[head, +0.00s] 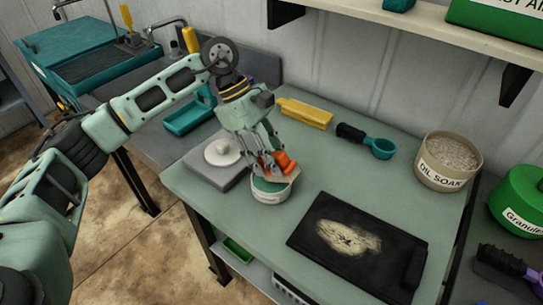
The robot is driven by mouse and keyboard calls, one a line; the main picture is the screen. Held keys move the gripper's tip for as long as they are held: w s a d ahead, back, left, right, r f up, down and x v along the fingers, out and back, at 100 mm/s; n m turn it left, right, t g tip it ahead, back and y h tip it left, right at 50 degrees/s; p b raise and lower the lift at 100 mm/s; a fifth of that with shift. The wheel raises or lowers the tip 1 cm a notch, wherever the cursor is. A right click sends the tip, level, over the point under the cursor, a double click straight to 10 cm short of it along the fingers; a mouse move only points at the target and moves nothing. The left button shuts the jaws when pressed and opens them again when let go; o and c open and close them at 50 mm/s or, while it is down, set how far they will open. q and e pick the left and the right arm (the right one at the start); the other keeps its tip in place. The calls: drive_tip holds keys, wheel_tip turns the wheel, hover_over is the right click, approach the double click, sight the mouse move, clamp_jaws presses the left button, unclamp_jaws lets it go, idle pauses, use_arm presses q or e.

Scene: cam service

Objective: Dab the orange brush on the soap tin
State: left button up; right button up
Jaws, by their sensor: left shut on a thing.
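My left gripper (267,165) comes in from the left and points down. It is shut on the orange brush (286,162), whose orange part shows between and beside the fingers. The soap tin (271,197), a low round pale tin with a label and a green top, stands directly below near the table's front left. The brush's lower end is at the tin's top; the fingers partly hide it, so I cannot tell if it touches. My right gripper is not in view.
A black mat (325,268) with pale powder lies at the front right. A grey scale (202,165) is left of the tin. The table's middle is clear.

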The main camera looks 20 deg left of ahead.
use_arm(q)
drive_tip(key=shift+f+b, duration=0.55)
drive_tip(key=shift+f, duration=0.05)
idle(0.7)
drive_tip(key=shift+s+f+b, duration=0.1)
drive_tip(key=shift+b, duration=0.3)
idle(1.4)
drive_tip(key=shift+r+p, duration=1.6)
drive_tip(key=shift+r, duration=2)
drive_tip(key=shift+a, duration=0.1)
